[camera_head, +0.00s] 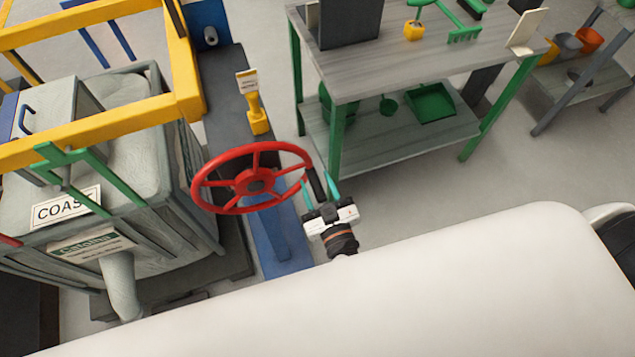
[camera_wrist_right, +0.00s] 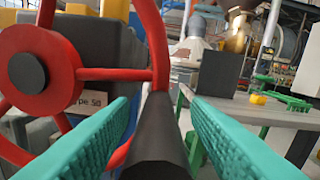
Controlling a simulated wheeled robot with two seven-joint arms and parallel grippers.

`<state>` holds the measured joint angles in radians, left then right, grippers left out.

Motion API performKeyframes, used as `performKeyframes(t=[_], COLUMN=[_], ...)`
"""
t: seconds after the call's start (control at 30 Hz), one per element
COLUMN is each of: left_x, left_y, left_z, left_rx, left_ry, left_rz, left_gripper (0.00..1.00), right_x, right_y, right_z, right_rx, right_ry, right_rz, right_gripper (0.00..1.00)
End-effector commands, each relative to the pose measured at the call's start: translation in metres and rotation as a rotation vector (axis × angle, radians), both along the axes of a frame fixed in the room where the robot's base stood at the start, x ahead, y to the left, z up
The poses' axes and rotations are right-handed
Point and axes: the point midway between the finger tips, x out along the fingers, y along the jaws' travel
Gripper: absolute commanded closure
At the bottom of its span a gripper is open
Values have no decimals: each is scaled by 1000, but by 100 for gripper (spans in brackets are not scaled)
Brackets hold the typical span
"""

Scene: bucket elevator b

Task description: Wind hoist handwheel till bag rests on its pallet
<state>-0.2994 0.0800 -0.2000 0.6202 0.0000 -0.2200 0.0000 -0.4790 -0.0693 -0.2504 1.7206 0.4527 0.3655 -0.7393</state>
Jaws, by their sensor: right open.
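The red handwheel (camera_head: 255,182) with a dark hub stands on a blue post (camera_head: 283,245). A black crank grip (camera_head: 316,184) sticks out from its rim. My right gripper (camera_head: 319,188) is open, with its green fingers on either side of this grip. In the right wrist view the grip (camera_wrist_right: 157,140) lies between the two fingers, and the red wheel (camera_wrist_right: 38,75) is at left. I cannot tell whether either finger touches the grip. The large grey bag (camera_head: 145,185) is left of the wheel, inside a yellow frame. The contact between bag and pallet is not clear. My left gripper is out of view.
A yellow frame (camera_head: 188,75) surrounds the bag. A yellow stand with a small sign (camera_head: 257,112) is behind the wheel. A grey table (camera_head: 390,65) with green legs and tools stands at the back. My white body fills the lower front.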

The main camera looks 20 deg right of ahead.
Motion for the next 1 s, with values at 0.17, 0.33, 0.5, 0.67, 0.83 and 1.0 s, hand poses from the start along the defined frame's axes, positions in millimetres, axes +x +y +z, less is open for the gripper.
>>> performKeyframes(t=[0.17, 0.33, 0.5, 0.67, 0.83, 1.0], left_x=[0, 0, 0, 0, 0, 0], left_y=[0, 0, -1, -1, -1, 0], left_z=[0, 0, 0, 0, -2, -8], left_rx=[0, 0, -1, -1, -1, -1], left_ry=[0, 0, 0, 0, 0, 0], left_rz=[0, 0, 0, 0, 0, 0], left_gripper=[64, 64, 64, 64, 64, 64], right_x=[1, 1, 1, 1, 1, 1], right_y=[0, 0, 0, 0, 0, 0], right_z=[0, 0, 0, 0, -2, -10], right_rx=[0, 0, 0, -1, 10, 63], right_ry=[0, 0, 0, 0, -1, 1], right_rz=[0, 0, 0, -1, -1, 0], right_gripper=[57, 70, 98, 100, 100, 100])
